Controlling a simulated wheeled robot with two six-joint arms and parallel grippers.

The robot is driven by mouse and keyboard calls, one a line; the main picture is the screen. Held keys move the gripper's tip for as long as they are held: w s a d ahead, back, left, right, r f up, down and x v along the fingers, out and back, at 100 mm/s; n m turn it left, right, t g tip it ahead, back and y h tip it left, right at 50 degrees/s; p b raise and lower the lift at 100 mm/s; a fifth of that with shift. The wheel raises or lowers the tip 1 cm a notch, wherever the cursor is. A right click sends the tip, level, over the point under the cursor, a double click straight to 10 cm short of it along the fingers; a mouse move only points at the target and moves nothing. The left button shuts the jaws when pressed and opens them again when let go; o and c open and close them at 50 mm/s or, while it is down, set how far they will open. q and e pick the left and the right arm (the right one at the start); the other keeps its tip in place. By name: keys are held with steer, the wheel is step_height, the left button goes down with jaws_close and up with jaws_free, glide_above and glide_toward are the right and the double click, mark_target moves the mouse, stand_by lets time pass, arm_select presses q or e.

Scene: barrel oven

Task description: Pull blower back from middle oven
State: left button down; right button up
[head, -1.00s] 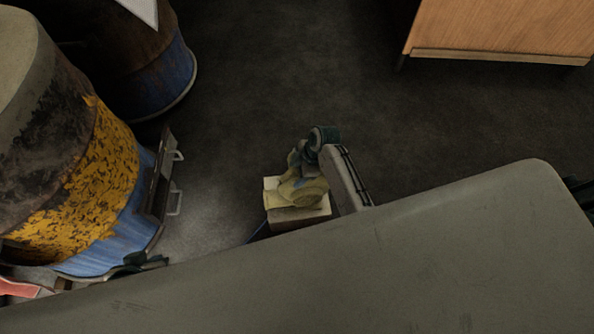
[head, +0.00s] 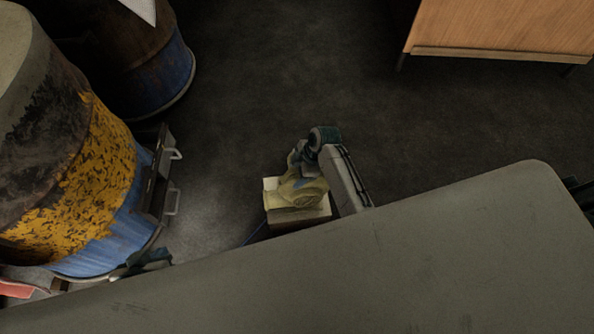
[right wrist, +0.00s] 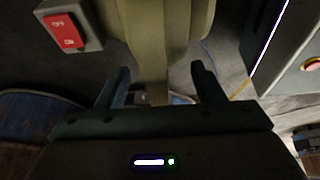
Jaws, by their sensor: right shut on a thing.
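The yellow blower (head: 297,192) sits low on the floor in the middle of the head view, to the right of the nearer barrel oven (head: 85,185) and apart from it. My right gripper is at the blower. In the right wrist view its two dark fingers (right wrist: 158,84) are on either side of a narrow olive-yellow part of the blower (right wrist: 165,30), shut on it. My left gripper (head: 145,262) is low by the nearer barrel's base, partly hidden by the grey surface edge. Whether its fingers are open cannot be seen.
A second rusty barrel (head: 135,55) stands behind at the upper left. A wooden cabinet (head: 500,28) is at the upper right. A red switch (right wrist: 65,32) shows in the right wrist view. Dark floor (head: 290,70) is clear beyond the blower.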

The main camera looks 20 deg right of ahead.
arm_select(q)
steer(key=shift+f, duration=0.15)
arm_select(e)
steer(key=shift+w+f, duration=0.15)
steer(key=shift+w, duration=0.15)
stand_by(0.3)
steer(key=o, duration=1.7)
steer(key=shift+s, duration=0.15)
steer(key=shift+o, duration=0.2)
steer(key=shift+s+f+b, duration=0.3)
steer(key=shift+s+f, duration=0.05)
steer(key=shift+f, duration=0.1)
steer(key=shift+r, duration=0.1)
arm_select(q)
steer(key=shift+s+a+r+g+y+p, duration=0.3)
steer(key=shift+s+a+r+g+p, duration=0.6)
steer(key=shift+p, duration=0.35)
arm_select(e)
steer(key=v, duration=1.1)
steer(key=shift+w+r, duration=0.15)
arm_select(q)
steer(key=shift+w+d, duration=0.1)
steer(key=shift+w, duration=0.05)
